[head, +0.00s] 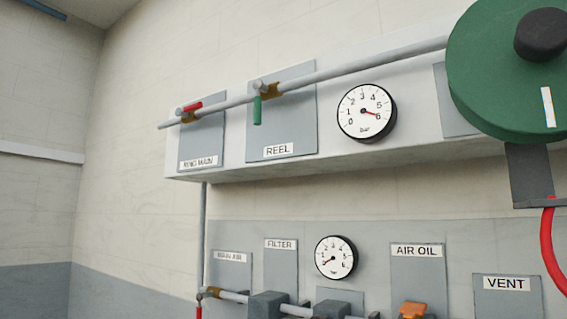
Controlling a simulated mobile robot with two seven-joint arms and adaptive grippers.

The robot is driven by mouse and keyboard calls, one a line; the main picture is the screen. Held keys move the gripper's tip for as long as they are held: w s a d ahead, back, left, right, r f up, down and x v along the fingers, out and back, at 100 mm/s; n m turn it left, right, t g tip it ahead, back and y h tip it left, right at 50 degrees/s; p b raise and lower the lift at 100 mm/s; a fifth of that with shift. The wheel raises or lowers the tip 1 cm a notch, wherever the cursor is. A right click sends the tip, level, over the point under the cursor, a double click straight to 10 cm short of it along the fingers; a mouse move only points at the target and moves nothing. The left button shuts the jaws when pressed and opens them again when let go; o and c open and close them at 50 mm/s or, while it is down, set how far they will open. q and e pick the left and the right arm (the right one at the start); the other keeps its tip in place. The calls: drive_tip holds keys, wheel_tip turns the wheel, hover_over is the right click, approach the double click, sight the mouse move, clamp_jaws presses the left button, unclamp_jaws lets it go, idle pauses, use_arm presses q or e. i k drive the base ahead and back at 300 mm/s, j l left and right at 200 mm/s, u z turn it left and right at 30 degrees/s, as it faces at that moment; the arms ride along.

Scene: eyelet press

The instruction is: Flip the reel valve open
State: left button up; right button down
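The reel valve is on the plate labelled REEL (278,152), on the upper pipe. Its brass body (271,90) sits on the pipe, and its green lever (257,110) hangs straight down, across the pipe's line. Neither of my grippers is in the head view, so nothing of mine touches the lever.
Left of it, the RING MAIN valve has a red lever (192,106) lying along the pipe (340,69). A gauge (366,112) and a green reel (500,75) with a red hose (548,250) are to the right. Below are a second gauge (336,257) and an orange lever (412,310).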

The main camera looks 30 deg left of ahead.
sight(258, 85)
drive_tip(key=u, duration=1.2)
drive_tip(key=j, duration=0.2)
drive_tip(key=i+u, duration=0.05)
